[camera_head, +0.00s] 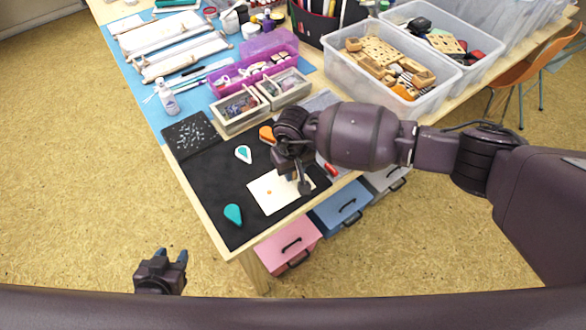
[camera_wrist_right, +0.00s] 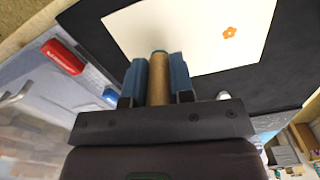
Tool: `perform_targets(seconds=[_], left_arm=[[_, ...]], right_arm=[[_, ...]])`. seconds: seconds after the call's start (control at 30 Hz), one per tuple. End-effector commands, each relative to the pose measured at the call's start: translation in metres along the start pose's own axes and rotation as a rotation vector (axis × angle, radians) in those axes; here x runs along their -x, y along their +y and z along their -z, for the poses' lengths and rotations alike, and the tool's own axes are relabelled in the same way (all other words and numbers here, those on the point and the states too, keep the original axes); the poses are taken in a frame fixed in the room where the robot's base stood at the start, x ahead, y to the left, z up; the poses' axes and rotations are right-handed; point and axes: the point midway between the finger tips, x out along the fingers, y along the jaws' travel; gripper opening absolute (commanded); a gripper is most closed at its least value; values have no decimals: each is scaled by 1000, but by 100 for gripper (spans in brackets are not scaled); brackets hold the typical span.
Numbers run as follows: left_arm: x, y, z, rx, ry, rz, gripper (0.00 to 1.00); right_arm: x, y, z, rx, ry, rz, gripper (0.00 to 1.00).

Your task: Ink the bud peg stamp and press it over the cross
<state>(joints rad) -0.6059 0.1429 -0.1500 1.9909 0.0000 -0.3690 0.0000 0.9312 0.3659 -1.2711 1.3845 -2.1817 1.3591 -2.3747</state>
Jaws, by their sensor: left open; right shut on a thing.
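A white card (camera_head: 268,203) lies on the black mat (camera_head: 205,185). An orange flower-shaped print is on it, and it also shows in the right wrist view (camera_wrist_right: 230,32). I cannot make out a cross. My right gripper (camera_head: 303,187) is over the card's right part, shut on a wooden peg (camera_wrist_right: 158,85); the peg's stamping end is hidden. A white-rimmed teal drop-shaped piece (camera_head: 243,154), a solid teal drop-shaped piece (camera_head: 233,214) and a partly hidden orange piece (camera_head: 267,134) lie on the mat. My left gripper (camera_head: 175,256) is open and empty, off the table's near edge.
Divided wooden boxes (camera_head: 240,110), a purple case (camera_head: 253,68) and a clear bin (camera_head: 345,75) stand behind the mat. A dark speckled square (camera_head: 190,134) lies at left. A red object (camera_wrist_right: 62,57) lies near the edge, above coloured drawers (camera_head: 340,208).

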Motion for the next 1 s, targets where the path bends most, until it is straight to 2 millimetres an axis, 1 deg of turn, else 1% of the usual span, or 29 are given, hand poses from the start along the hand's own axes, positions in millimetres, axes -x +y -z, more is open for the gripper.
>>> perform_targets(seconds=[0.47, 1.0], left_arm=[[-4, 1, 2, -1, 6, -2, 43], [-5, 1, -4, -1, -2, -2, 43]], right_arm=[[-2, 0, 0, 0, 0, 0, 2], [-7, 0, 0, 0, 1, 0, 2]])
